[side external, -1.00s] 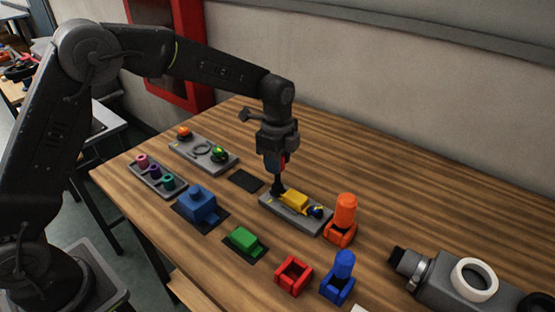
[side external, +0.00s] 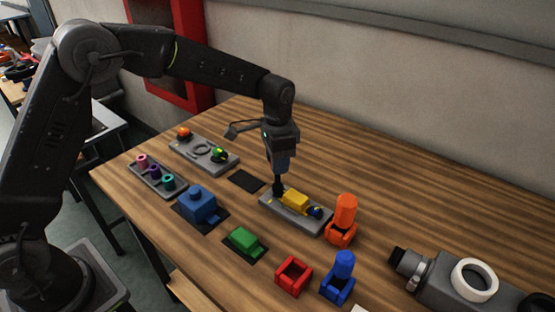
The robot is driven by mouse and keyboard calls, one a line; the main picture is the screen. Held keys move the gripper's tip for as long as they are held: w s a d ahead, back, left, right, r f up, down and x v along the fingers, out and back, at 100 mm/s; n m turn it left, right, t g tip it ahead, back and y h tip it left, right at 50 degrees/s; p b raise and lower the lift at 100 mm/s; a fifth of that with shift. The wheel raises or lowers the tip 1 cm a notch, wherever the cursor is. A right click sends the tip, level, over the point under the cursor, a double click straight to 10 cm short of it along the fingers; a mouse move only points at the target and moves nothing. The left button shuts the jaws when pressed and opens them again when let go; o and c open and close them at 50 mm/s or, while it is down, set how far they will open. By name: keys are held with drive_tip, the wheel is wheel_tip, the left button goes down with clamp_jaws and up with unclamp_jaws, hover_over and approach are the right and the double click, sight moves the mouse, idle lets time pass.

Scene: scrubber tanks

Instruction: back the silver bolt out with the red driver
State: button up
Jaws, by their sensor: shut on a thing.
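My gripper (side external: 281,165) points down over the left end of the grey plate (side external: 308,222) that carries a yellow block (side external: 295,200). It is shut on the red driver, whose dark lower end (side external: 278,187) reaches down to the plate beside the yellow block. The driver's red handle is hidden by the jaws. The silver bolt cannot be made out; the driver tip covers that spot, and I cannot tell how far it is turned. The red holder (side external: 293,276) stands empty at the front.
An orange driver (side external: 345,210) and a blue driver (side external: 343,266) stand in holders close by on the right. A blue block (side external: 198,204), a green block (side external: 242,239) and a tray of coloured pegs (side external: 157,179) lie left. A grey device (side external: 440,275) lies far right.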

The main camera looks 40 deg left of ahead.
drive_tip(key=n, duration=0.4)
drive_tip(key=shift+n, duration=1.2)
drive_tip(key=shift+r+n, duration=0.1)
drive_tip(key=shift+n, duration=0.7)
drive_tip(key=n, duration=0.8)
drive_tip(key=shift+n, duration=0.4)
drive_tip(key=shift+r, duration=0.15)
drive_tip(key=shift+r, duration=0.8)
